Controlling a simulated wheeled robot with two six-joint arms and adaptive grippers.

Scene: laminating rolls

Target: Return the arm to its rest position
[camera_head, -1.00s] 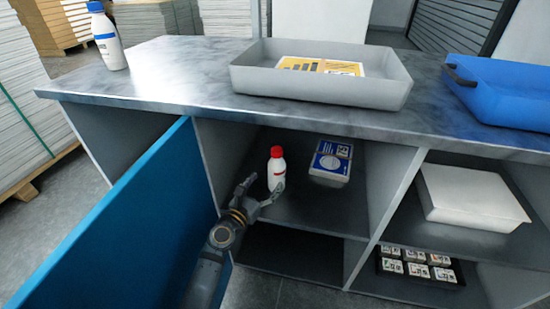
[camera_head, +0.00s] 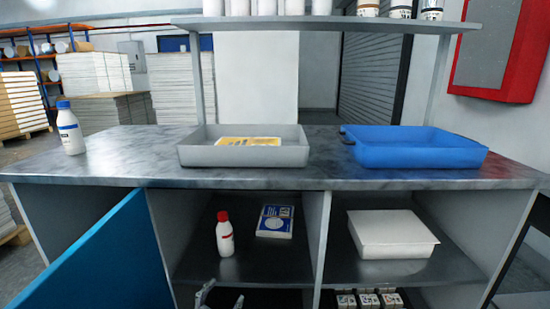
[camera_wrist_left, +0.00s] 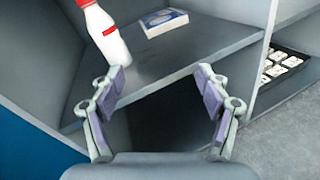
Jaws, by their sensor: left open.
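My left gripper (camera_head: 219,297) shows only by its fingertips at the bottom edge of the head view, in front of the open cupboard. In the left wrist view the gripper (camera_wrist_left: 161,88) is open, with nothing between its fingers. A white bottle with a red cap (camera_head: 225,234) stands on the cupboard shelf (camera_head: 262,264) beyond the gripper. The bottle also shows in the left wrist view (camera_wrist_left: 103,35), near the left finger; whether they touch I cannot tell. My right gripper is not in view.
The blue door (camera_head: 105,262) stands open to the left. A blue-and-white box (camera_head: 275,222) lies on the shelf beside the bottle. On the counter are a white bottle (camera_head: 70,130), a grey tray (camera_head: 240,155) and a blue tray (camera_head: 415,155). A white lidded box (camera_head: 390,230) sits in the right compartment.

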